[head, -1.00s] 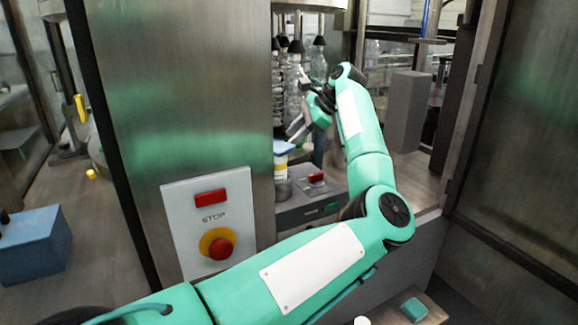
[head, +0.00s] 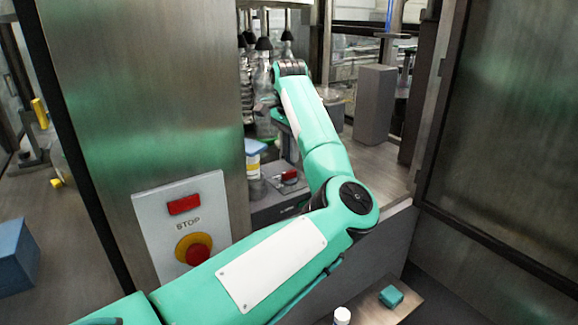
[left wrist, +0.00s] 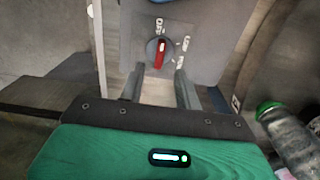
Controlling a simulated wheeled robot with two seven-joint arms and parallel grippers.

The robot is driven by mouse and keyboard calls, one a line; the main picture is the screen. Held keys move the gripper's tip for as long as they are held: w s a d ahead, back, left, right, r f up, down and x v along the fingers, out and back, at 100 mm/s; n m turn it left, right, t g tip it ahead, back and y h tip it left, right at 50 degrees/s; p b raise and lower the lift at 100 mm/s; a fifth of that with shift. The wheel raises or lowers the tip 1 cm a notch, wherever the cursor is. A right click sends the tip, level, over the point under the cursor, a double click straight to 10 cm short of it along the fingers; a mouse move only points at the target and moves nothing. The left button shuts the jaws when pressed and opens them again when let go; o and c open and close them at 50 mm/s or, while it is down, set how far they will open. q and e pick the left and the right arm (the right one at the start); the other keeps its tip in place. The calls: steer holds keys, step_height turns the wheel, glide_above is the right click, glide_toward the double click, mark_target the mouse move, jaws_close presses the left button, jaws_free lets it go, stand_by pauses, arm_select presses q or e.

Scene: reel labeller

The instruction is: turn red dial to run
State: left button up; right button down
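In the left wrist view the red dial (left wrist: 157,52) sits on a grey panel (left wrist: 200,22). Its bar lies nearly upright in the picture. White labels stand around it, too small to read surely. My left gripper (left wrist: 159,88) is open; its two fingers point at the panel, one either side below the dial, with nothing seen between them. The dial appears apart from the fingers. In the head view my left gripper is mostly hidden behind its own arm. A red part (head: 289,175) shows on a grey housing there; I cannot tell if it is the dial. My right gripper is out of view.
A steel column with a STOP panel (head: 160,225) and red button (head: 198,253) stands left of my arm. A grey block (head: 374,105) stands to the right. A bottle with a green cap (left wrist: 290,135) lies close at the right in the wrist view.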

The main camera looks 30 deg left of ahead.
mark_target(289, 171)
arm_select(q)
steer(key=shift+f+p, duration=0.6)
steer(key=shift+f, duration=2.2)
steer(key=shift+c, duration=0.4)
jaws_close()
